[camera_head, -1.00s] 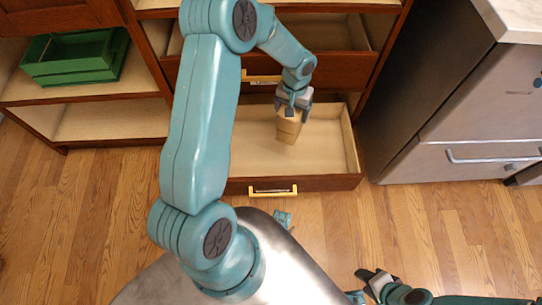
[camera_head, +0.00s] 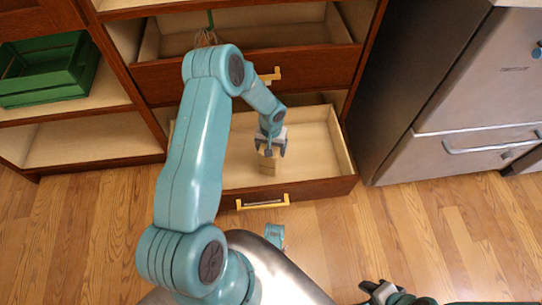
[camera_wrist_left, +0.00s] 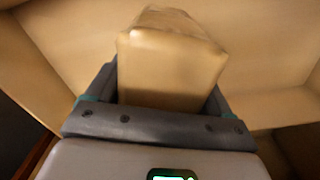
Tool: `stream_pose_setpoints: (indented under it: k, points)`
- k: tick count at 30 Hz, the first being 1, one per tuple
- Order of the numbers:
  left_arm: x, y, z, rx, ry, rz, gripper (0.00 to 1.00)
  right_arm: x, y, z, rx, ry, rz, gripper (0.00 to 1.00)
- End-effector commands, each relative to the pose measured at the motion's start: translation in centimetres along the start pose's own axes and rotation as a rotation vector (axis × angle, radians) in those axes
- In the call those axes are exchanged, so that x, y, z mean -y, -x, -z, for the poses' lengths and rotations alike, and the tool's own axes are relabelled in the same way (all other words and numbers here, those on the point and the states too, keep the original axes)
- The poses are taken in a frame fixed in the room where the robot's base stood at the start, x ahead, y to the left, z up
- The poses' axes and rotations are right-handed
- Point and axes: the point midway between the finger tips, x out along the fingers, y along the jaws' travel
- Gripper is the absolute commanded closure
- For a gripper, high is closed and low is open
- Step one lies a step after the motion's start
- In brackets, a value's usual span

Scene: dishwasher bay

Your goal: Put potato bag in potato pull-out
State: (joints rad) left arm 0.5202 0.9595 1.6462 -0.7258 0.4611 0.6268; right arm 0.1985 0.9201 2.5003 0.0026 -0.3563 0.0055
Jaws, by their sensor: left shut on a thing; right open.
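The brown paper potato bag (camera_head: 268,167) is at my left gripper (camera_head: 270,148), inside the open lower drawer. The drawer, the potato pull-out (camera_head: 320,140), has a pale interior, a dark wood front and a yellow handle. In the left wrist view the bag (camera_wrist_left: 170,65) fills the space between the two grey fingers of the left gripper (camera_wrist_left: 160,95), which is shut on it. Whether the bag touches the drawer floor I cannot tell. My right gripper (camera_head: 380,290) is open and empty at the bottom edge, over the floor.
Another drawer (camera_head: 250,70) with a yellow handle is partly out above the lower one. A green crate (camera_head: 45,75) sits on the shelf at left. A steel appliance (camera_head: 460,90) stands at right.

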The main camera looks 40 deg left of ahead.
Motion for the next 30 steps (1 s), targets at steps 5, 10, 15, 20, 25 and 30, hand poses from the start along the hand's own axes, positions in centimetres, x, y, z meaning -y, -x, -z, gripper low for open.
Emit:
stream_pose_setpoints:
  k: [5,10,15,20,25,30]
  points:
    - [0.0,-1.6,0.0,0.0,0.001,0.0,0.82,-0.3,-0.6,0.1,-0.003,-0.003,0.0,0.57]
    - [0.0,-4.2,0.1,-0.001,0.001,0.0,0.82,-0.7,-1.5,0.6,-0.016,-0.005,-0.001,0.57]
    - [0.0,-4.3,0.1,-0.002,0.001,0.0,0.82,-0.7,-1.4,0.7,-0.019,-0.005,0.0,0.57]
    - [0.0,-4.4,0.1,-0.002,0.0,0.0,0.82,-0.7,-1.5,0.7,-0.02,-0.004,0.0,0.57]
    - [0.0,-4.6,0.0,0.0,0.0,0.0,0.0,-0.8,-1.7,0.9,-0.026,-0.003,0.0,0.57]
    - [0.0,-4.6,0.0,0.0,0.0,0.0,0.0,-0.8,-1.7,0.8,-0.026,-0.003,0.0,0.57]
